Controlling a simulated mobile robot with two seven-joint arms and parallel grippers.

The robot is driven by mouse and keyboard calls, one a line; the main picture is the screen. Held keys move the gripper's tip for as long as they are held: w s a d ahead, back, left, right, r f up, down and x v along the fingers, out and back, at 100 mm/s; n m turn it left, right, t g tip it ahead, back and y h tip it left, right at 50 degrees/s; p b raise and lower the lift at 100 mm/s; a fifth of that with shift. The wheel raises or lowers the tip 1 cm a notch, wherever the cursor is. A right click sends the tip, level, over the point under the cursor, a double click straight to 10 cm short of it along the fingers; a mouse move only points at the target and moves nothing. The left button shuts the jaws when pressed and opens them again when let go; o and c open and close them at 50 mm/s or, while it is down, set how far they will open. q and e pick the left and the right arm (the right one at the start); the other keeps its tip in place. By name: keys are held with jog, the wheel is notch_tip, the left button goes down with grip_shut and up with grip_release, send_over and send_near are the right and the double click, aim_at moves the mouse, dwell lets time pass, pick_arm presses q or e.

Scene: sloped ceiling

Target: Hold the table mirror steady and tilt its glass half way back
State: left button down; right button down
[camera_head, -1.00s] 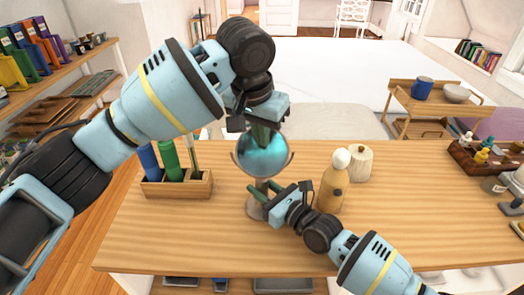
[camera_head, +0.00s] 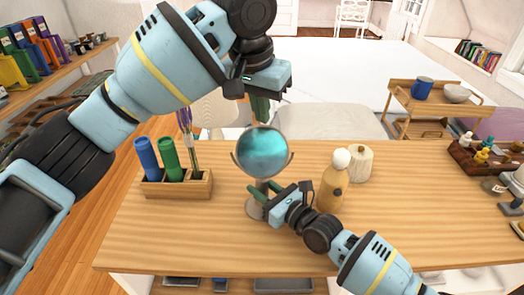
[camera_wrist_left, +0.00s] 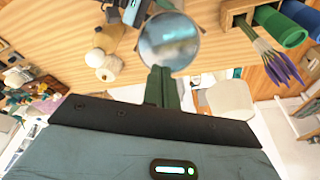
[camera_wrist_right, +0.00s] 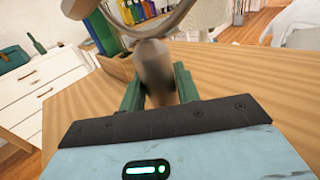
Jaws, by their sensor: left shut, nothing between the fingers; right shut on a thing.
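The table mirror has a round bluish glass (camera_head: 262,154) in a curved fork. It stands on the wooden table, and its glass also shows in the left wrist view (camera_wrist_left: 168,42). My right gripper (camera_head: 264,193) is shut on the mirror's stem, seen between its green fingers in the right wrist view (camera_wrist_right: 155,72). The round base (camera_head: 254,209) is partly hidden by that gripper. My left gripper (camera_head: 260,112) is shut and empty, its fingertips just above the glass's top edge in the head view. The exact tilt of the glass is hard to tell.
A wooden holder (camera_head: 178,188) with blue and green rolls and purple flowers stands left of the mirror. A tan bottle (camera_head: 332,187) and a cream jar (camera_head: 359,163) stand to its right. The table front (camera_head: 190,240) is clear.

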pick_arm(q)
jog(key=shift+w+v, duration=0.15)
jog(key=shift+v, duration=0.7)
jog(key=shift+w+v, duration=0.2)
jog(key=shift+v, duration=0.6)
pick_arm(e)
jog(key=shift+f, duration=0.1)
pick_arm(q)
jog(key=shift+d+r, duration=0.1)
jog(key=shift+d, duration=0.1)
pick_arm(e)
jog(key=c, duration=0.9)
grip_release()
jog(key=shift+c, duration=0.2)
jog(key=v, duration=1.2)
jog(key=shift+d, duration=0.1)
